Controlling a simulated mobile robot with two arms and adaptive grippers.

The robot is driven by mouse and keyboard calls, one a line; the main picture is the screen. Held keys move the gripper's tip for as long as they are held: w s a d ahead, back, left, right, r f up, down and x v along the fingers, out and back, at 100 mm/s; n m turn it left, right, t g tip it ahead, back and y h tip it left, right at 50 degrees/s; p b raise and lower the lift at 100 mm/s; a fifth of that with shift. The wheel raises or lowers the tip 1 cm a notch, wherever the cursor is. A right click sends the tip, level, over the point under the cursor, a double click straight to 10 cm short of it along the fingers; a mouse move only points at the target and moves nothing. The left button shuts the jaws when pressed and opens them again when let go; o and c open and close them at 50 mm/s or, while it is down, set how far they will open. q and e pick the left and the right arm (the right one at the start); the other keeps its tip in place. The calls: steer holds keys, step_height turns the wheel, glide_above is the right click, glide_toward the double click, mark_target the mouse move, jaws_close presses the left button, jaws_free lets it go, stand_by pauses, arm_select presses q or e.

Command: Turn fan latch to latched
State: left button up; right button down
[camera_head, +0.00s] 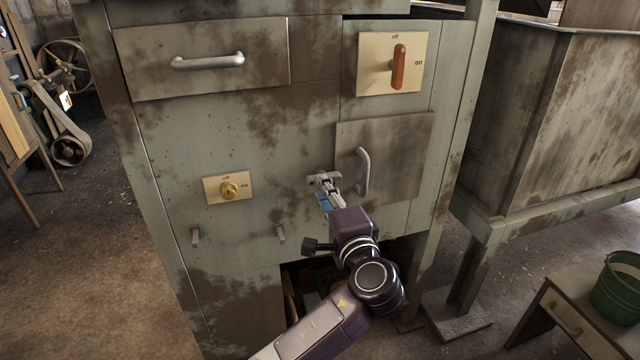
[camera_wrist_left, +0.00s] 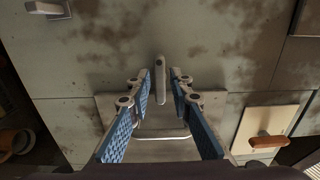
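A small grey metal lever (camera_wrist_left: 160,72), which looks like the fan latch, is on the cabinet front beside the edge of a grey door (camera_wrist_left: 105,105). It lies in line with the fingers and points toward that door. My left gripper (camera_wrist_left: 160,84) is open, its blue-padded fingertips on either side of the lever with a gap showing on both sides. My right gripper is not in view.
The door's upright handle (camera_head: 362,172) is just right of my gripper. An orange off/on switch (camera_head: 398,68) is above, a yellow knob (camera_head: 229,190) to the left, and a drawer handle (camera_head: 208,61) at upper left. Two pegs (camera_head: 280,233) (camera_head: 196,236) stick out below.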

arm_select(q)
steer(key=v, duration=0.4)
stand_by(0.4)
